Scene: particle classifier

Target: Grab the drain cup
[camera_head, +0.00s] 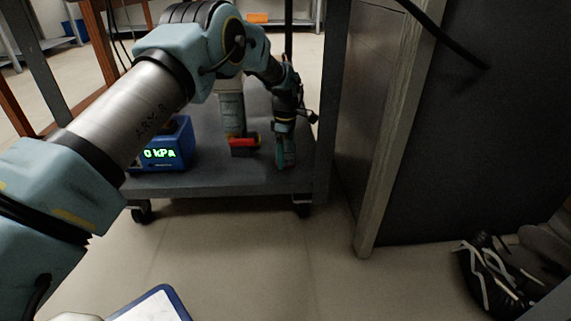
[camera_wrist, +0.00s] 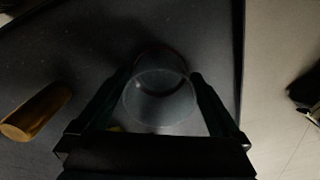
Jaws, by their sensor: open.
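The drain cup seems to be the round, clear, glassy vessel (camera_wrist: 162,105) in the middle of the wrist view. It stands on the dark shelf between the two fingers of my gripper (camera_wrist: 161,76). The fingers are open, one on each side of it. I cannot tell whether either finger touches it. In the head view, my gripper (camera_head: 286,157) points down at the cart's lower shelf (camera_head: 215,182), close to its front right corner. I cannot make out the cup there; my gripper seems to hide it.
A blue box (camera_head: 175,165) with a green "0 kPa" display stands left on the shelf. A grey column (camera_head: 232,112) with a red part stands just left of my gripper. A brownish cylinder (camera_wrist: 37,112) lies left in the wrist view. A dark cart post (camera_head: 328,130) rises close right.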

